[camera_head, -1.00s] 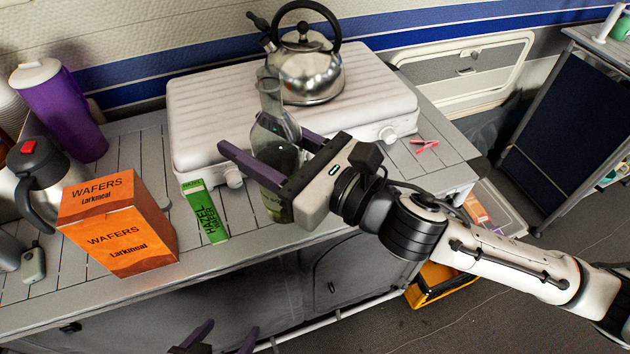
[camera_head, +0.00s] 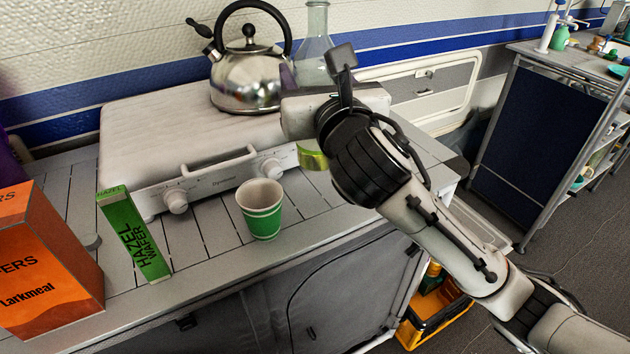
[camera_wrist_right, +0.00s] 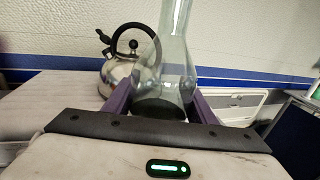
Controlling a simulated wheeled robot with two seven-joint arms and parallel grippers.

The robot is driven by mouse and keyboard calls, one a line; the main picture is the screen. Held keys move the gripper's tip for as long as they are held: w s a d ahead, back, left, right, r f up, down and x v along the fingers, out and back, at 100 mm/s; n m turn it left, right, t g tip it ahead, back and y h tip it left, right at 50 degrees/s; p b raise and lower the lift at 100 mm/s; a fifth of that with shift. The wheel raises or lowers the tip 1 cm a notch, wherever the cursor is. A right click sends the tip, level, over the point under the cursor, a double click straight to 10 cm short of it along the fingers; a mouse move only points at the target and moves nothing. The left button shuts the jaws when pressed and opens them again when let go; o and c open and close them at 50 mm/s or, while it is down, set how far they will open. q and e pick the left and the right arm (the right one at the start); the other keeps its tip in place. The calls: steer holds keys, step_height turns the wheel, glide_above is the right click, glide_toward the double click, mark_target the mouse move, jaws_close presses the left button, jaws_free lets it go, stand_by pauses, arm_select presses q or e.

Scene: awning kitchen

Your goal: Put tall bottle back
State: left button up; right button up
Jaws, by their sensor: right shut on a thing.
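The tall clear glass bottle (camera_head: 314,48) stands out above my right gripper in the head view. My right gripper (camera_head: 308,75) is shut on its body and holds it upright, right of the kettle. The wrist view also shows the bottle (camera_wrist_right: 175,65) between the purple fingers of the right gripper (camera_wrist_right: 163,100). I cannot tell whether its base touches anything. My left gripper is out of view.
A steel kettle (camera_head: 247,75) stands on the white stove case (camera_head: 145,130). A green-banded paper cup (camera_head: 262,212) stands in front of the case. A green Hazel Wafer box (camera_head: 135,235) and an orange wafers box (camera_head: 45,265) stand at left. Counter beside the cup is clear.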

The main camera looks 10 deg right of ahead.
step_height(320, 180, down, 9)
steer(key=b, duration=0.2)
stand_by(0.4)
steer(key=o, duration=1.2)
steer(key=shift+f, duration=0.1)
steer(key=shift+o, duration=0.2)
steer(key=s, duration=1.2)
steer(key=shift+d+r+p, duration=0.2)
steer(key=shift+d+p, duration=0.1)
steer(key=shift+p, duration=0.15)
